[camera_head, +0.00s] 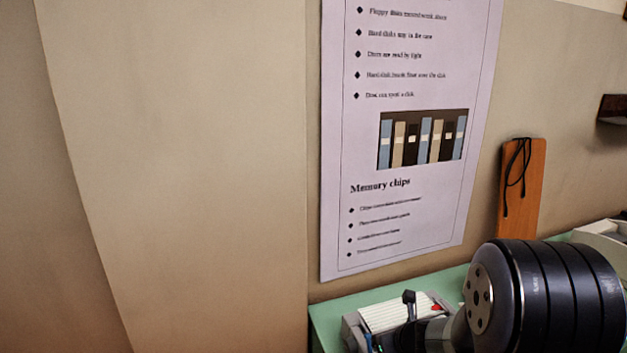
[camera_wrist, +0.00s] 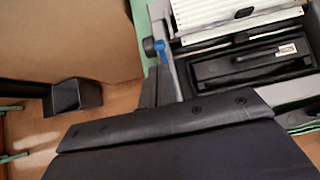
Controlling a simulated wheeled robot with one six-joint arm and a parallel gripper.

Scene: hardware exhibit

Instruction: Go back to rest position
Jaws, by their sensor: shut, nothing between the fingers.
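My gripper (camera_wrist: 165,122) shows as a wide dark bolted shape across the bottom of the wrist view. It is shut and holds nothing. In the head view I cannot make out its fingers. In the wrist view it is close to a machine with a white ridged top (camera_wrist: 230,18) and a black slotted front; I cannot tell whether they touch.
The machine also shows in the head view (camera_head: 385,316), on a green table (camera_head: 345,308) at lower right. A poster (camera_head: 415,140) and an orange board (camera_head: 521,190) are behind it. A dark box (camera_wrist: 75,97) is on the brown floor. Bare wall fills the left.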

